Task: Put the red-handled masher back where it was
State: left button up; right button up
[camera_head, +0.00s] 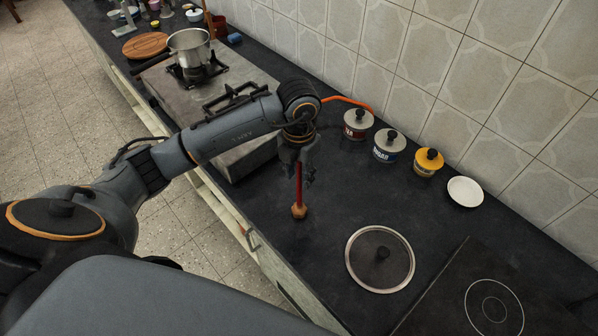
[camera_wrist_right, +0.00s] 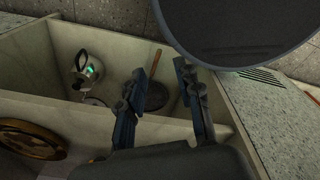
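The red-handled masher (camera_head: 299,186) stands upright, handle up, in the head view. Its round wooden head (camera_head: 299,211) is at the dark countertop; I cannot tell whether it touches. My left gripper (camera_head: 299,164) points down and is around the upper handle, which it hides; it appears shut on it. My right gripper (camera_wrist_right: 168,62) shows in the right wrist view, its fingers apart with nothing between them, over an open compartment. The right gripper is not seen in the head view.
A glass lid (camera_head: 360,272) lies on the counter, near the hob (camera_head: 452,300). Several jars (camera_head: 388,152) and a white dish (camera_head: 465,191) line the wall. A pot (camera_head: 188,50) sits on the stove behind. The compartment (camera_wrist_right: 120,50) holds a kettle (camera_wrist_right: 90,68) and a wooden-handled pan.

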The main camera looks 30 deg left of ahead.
pick_arm(q)
jog(key=shift+r, duration=0.1)
jog(key=shift+r, duration=0.2)
notch_tip(320, 180, up, 5)
jog(key=shift+w+f+b, duration=0.1)
jog(key=shift+f+b, duration=0.1)
jog(key=shift+b, duration=0.65)
notch_tip(320, 180, up, 6)
jog(key=shift+f, duration=0.1)
jog(key=shift+r, duration=0.65)
